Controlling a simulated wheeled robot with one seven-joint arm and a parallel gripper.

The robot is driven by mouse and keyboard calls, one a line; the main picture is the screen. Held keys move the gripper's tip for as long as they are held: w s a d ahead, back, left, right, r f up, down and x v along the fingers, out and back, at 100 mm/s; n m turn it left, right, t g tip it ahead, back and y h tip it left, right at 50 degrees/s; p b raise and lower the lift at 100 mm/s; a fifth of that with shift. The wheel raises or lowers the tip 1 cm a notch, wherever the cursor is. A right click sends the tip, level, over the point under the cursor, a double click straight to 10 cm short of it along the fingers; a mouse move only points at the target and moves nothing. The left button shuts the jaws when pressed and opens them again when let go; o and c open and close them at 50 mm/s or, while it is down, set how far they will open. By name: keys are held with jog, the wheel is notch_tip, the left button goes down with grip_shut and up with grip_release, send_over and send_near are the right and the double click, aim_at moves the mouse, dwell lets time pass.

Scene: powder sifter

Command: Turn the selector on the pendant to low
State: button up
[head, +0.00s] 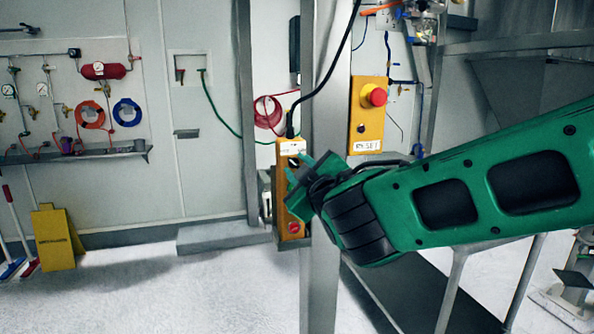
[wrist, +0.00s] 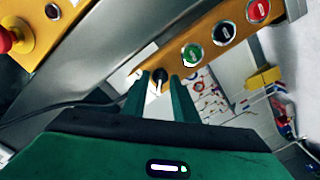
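The pendant (head: 283,215) is a narrow yellow box hanging upright beside a grey post, with a black cable at its top. In the wrist view the pendant (wrist: 207,33) runs diagonally across the top. Its selector (wrist: 159,76) is a small black knob with a pale pointer, near the pendant's white-labelled end. My gripper (wrist: 159,88) is open, with one green finger on each side of the selector; I cannot tell whether either finger touches it. In the head view my gripper (head: 308,180) covers the middle of the pendant's face. The selector's position markings are not readable.
A green button (wrist: 193,55), a black button (wrist: 223,33) and a red button (wrist: 258,11) line the pendant. A yellow reset box (head: 368,118) with a red emergency button is on the right. The grey post (head: 321,270) stands close behind my gripper.

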grip_shut()
